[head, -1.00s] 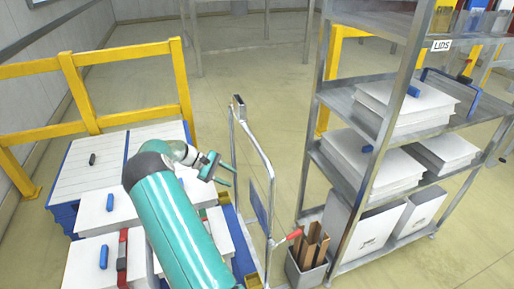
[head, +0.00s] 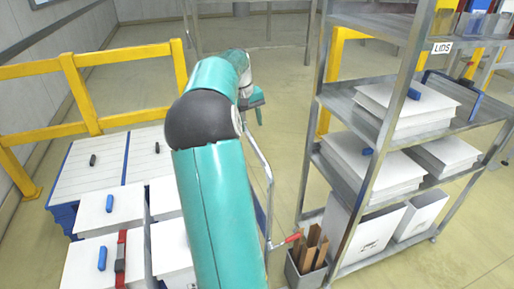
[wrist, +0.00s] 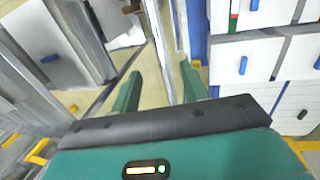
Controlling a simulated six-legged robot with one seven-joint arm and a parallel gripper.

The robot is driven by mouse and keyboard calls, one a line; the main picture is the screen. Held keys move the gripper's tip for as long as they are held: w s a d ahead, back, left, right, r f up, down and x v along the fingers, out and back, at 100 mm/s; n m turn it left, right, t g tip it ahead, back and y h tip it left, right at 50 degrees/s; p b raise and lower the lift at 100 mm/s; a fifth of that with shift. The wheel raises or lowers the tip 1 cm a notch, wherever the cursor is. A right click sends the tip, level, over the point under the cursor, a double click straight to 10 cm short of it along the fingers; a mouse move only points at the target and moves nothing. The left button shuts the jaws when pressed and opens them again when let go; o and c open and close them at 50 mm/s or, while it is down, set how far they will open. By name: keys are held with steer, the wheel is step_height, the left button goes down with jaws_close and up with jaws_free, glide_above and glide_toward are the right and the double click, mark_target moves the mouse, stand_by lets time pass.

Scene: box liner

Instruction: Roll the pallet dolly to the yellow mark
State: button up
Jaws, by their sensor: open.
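The pallet dolly has a grey tubular push handle (head: 268,172) on its right side in the head view. I cannot make out a yellow mark on the floor.
A metal shelf rack (head: 385,110) with white stacks stands close on the right. A bin of brown pieces (head: 308,258) sits by its foot. A yellow rail (head: 85,58) stands behind the boxes at left. Open floor (head: 285,95) lies beyond the handle.

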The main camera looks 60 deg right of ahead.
mark_target(257, 149)
steer(key=f, duration=0.3)
steer(key=s+d+f, duration=0.1)
steer(key=f, duration=0.7)
steer(key=shift+s+d+f, duration=0.1)
steer(key=shift+s+d, duration=0.15)
steer(key=shift+s, duration=0.05)
jaws_close()
